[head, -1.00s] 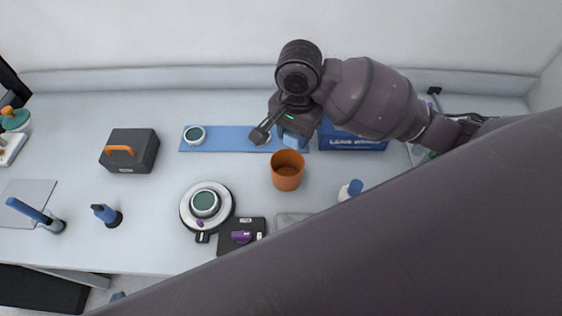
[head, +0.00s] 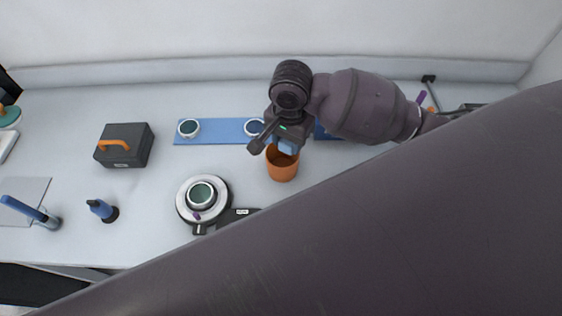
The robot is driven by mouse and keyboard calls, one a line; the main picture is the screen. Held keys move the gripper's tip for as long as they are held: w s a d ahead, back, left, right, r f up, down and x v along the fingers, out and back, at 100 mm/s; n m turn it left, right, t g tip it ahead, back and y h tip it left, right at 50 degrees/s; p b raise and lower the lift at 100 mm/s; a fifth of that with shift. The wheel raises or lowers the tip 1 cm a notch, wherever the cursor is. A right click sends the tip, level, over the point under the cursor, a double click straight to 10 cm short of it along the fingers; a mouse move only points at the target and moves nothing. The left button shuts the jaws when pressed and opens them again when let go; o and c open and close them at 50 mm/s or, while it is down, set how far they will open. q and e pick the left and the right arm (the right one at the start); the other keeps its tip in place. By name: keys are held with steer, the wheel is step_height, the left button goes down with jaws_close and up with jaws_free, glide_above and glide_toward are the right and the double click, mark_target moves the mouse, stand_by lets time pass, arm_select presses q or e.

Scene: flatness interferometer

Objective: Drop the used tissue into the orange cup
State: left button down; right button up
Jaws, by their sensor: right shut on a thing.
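The orange cup (head: 282,168) stands upright on the bench near the middle of the head view. My right gripper (head: 275,145) is over the back part of the cup's mouth. It is shut on the used tissue (head: 288,147), a small pale blue piece that shows just below the gripper at the cup's rear rim. The gripper hides part of the cup's opening, and I cannot tell how far the tissue is inside it. My left gripper is not in view.
A blue strip (head: 215,131) with white-rimmed discs (head: 254,127) lies behind the cup. A round instrument (head: 202,198) stands front left of the cup. A dark box with an orange handle (head: 124,146) stands further left. My large arm link covers the lower right.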

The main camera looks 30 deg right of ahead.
steer(key=o, duration=1)
steer(key=shift+o, duration=0.2)
steer(key=shift+r, duration=0.1)
step_height(320, 180, up, 10)
steer(key=shift+r, duration=0.35)
